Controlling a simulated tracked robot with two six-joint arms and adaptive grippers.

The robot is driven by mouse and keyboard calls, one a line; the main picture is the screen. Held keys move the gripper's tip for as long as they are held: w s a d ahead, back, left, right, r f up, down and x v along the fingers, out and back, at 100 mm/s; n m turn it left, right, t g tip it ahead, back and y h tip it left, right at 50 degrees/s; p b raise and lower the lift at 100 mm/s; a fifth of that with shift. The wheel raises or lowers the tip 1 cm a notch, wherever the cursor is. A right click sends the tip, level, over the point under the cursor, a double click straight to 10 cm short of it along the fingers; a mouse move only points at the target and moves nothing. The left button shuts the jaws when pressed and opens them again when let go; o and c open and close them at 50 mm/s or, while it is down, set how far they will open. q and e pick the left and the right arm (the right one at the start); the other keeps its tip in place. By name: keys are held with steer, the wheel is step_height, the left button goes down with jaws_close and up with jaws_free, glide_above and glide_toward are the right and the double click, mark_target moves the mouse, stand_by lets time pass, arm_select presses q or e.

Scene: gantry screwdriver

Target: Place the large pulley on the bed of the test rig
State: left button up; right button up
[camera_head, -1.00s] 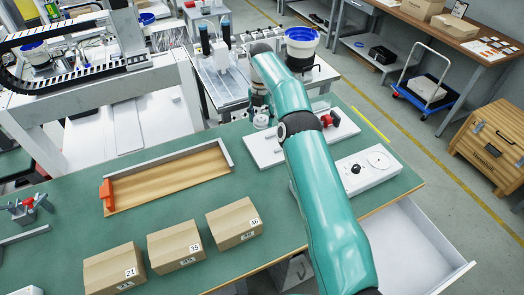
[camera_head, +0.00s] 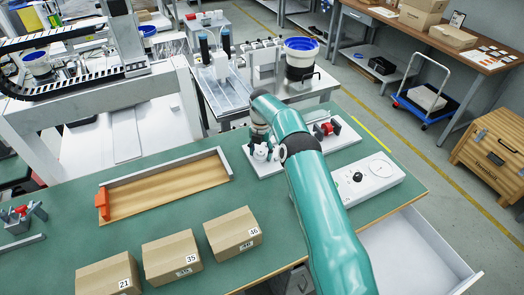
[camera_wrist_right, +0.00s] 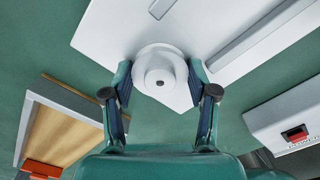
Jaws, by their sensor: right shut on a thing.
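The large pulley (camera_wrist_right: 160,75) is a round, light grey stepped disc with a small dark centre hole. In the wrist view it sits between the two fingers of my right gripper (camera_wrist_right: 160,92), which is shut on it. In the head view my right gripper (camera_head: 260,145) and the pulley (camera_head: 261,153) are at the left end of the test rig's white bed (camera_head: 345,138). The bed (camera_wrist_right: 108,30) shows behind and around the pulley in the wrist view. I cannot tell whether the pulley touches it. My left gripper is out of view.
A red part (camera_head: 327,129) stands on the bed's right half. A white control box (camera_head: 378,178) lies to the right. A wooden tray (camera_head: 135,202) with a grey rail lies left. Several cardboard boxes (camera_head: 233,232) line the front. Green tabletop is free between tray and bed.

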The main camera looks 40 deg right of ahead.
mark_target(261, 151)
steer(key=o, duration=1.2)
step_height(261, 151, up, 6)
step_height(261, 151, up, 6)
steer(key=shift+r+p, duration=0.1)
steer(key=shift+p, duration=0.85)
